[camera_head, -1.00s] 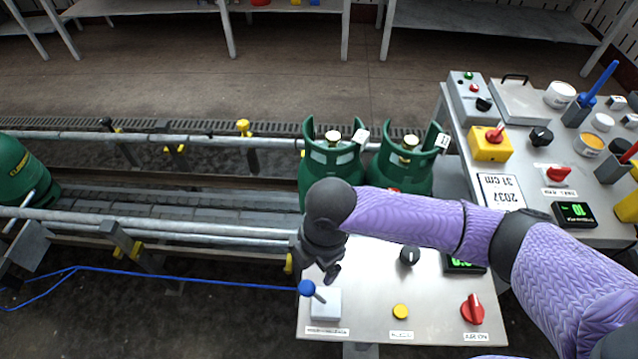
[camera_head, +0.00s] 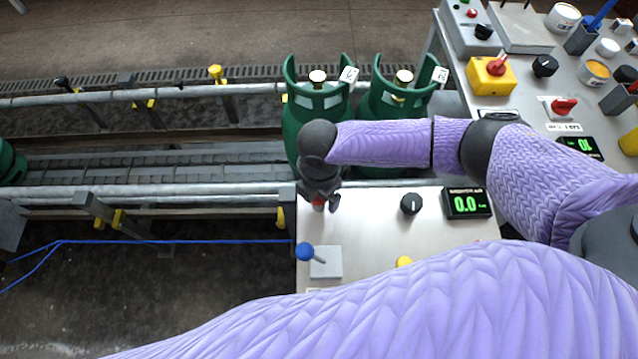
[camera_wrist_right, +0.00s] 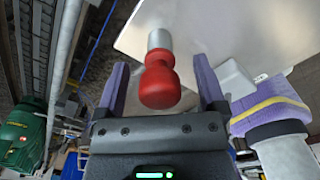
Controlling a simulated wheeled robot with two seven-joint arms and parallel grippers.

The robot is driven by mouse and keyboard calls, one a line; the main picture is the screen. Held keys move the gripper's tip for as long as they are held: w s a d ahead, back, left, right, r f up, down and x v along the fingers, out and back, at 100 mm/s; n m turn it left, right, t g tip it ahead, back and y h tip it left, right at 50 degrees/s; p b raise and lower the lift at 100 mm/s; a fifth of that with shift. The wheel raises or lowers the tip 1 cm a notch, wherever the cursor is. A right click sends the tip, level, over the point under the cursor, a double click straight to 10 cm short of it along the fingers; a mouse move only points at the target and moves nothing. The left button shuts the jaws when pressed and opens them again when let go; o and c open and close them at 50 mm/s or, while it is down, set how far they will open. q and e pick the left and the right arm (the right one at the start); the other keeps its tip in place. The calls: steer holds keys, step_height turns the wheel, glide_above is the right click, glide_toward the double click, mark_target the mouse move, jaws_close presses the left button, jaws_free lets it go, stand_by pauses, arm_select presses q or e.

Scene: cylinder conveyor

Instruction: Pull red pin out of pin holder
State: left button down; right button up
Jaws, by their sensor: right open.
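The red pin (camera_wrist_right: 158,85) shows in the wrist view as a rounded red knob with a narrower neck. Its far end meets a silver cylindrical holder (camera_wrist_right: 160,39) at the panel. My right gripper (camera_wrist_right: 161,88) is open, with one finger on each side of the pin and visible gaps between. In the head view my right gripper (camera_head: 320,195) points down over the panel's far left corner. Only a small red bit of the pin (camera_head: 318,203) shows beneath it, and the holder is mostly hidden there.
The metal control panel (camera_head: 375,235) carries a blue-knobbed lever (camera_head: 304,251), a black knob (camera_head: 411,204) and a display (camera_head: 467,203) reading 0.0. Green gas cylinders (camera_head: 318,105) stand on the conveyor just beyond. A purple-sleeved arm of mine covers the panel's near side.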

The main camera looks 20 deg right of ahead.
jaws_close()
stand_by(0.6)
